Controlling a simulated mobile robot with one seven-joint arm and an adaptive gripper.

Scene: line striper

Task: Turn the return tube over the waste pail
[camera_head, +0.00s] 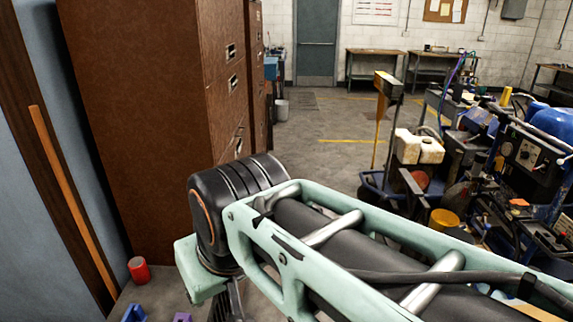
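The line striper (530,150) appears to be the cluttered machine at the right, with a blue tank and a control panel. A thin purple-blue tube (451,78) arches up at its back; I cannot tell whether it is the return tube. A yellow round container (443,221) sits low on the machine's near side, and a pale pail (281,110) stands on the floor far back. I cannot tell which, if either, is the waste pail. My gripper (226,304) shows only as a dark part at the bottom edge, below my arm's wrist, well left of the machine. Its fingertips are cut off.
Tall brown cabinets (150,110) stand close at the left. A red can (139,270) is on the floor beside them, with blue and purple items nearby. White jugs (418,147) sit at the machine's left. Open floor (330,150) lies between. My arm hides the lower middle.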

